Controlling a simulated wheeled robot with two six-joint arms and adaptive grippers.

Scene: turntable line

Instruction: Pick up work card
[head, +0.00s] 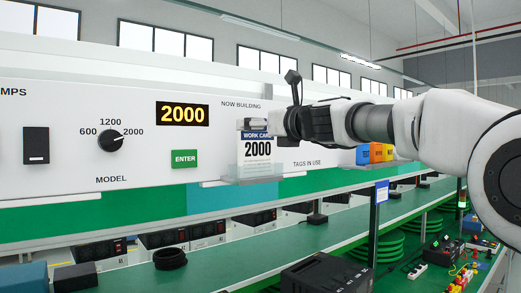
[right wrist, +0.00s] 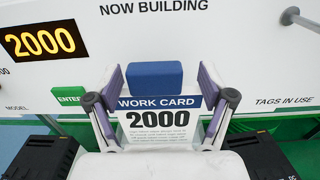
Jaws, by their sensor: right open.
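The work card (head: 257,152) is white with a blue header and the number 2000. It stands upright in a clear holder (head: 250,178) on the front of the white panel, under "NOW BUILDING". My right gripper (head: 258,124) is at the card's top edge. In the right wrist view, the open fingers of the right gripper (right wrist: 162,78) lie on either side of a blue block (right wrist: 154,75) just above the header of the work card (right wrist: 158,112). The lower part of the card is hidden by the gripper body there. My left gripper is not in view.
The panel has a lit 2000 display (head: 183,114), a model knob (head: 110,140), a green ENTER button (head: 184,159) and a black switch (head: 36,146). Coloured tags (head: 376,153) stand right of the card. A green bench (head: 215,263) with equipment runs below.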

